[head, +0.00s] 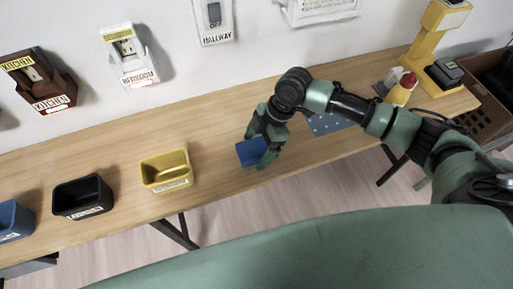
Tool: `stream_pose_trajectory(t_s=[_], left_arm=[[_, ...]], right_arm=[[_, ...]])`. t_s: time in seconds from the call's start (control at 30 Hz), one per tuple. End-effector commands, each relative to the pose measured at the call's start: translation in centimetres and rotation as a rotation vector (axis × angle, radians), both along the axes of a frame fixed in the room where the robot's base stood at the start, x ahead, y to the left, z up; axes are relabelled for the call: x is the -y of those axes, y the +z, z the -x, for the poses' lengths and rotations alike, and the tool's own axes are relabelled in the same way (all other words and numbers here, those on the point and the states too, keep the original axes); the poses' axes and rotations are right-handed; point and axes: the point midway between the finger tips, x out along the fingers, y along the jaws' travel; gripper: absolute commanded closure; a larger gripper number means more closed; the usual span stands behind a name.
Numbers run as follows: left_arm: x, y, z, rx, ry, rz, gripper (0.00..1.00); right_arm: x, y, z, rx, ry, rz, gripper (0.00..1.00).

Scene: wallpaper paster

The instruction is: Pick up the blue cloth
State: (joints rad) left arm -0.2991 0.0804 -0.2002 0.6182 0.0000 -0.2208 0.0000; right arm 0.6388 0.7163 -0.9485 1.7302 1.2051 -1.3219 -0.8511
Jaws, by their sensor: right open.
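The blue cloth (248,152) lies as a small folded block on the wooden table, near its front edge and right of the yellow bin. My right gripper (259,147) is open with its fingers down at the cloth, and they hide part of it. I cannot tell whether the fingers touch it. My left gripper is not in view.
A yellow bin (166,171), a black bin (82,197) and a blue bin (12,221) stand to the left on the wooden table (205,130). A dotted blue-grey sheet (328,124) lies under my right arm. A yellow device (432,45) stands at the far right.

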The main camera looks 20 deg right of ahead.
Motion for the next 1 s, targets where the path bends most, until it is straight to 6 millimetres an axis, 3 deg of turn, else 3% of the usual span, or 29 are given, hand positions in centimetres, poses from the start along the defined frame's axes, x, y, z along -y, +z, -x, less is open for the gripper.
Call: stream_pose_trajectory(t_s=[0.13,0.93,1.0], left_arm=[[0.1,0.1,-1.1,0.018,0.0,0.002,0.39],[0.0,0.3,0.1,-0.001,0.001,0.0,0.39],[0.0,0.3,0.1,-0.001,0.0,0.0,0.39]], right_arm=[[0.0,0.0,0.0,0.0,0.0,0.0,0.13],[0.0,-0.5,0.0,0.0,0.0,0.0,0.13],[0.0,-0.5,0.0,0.0,0.0,0.0,0.32]])
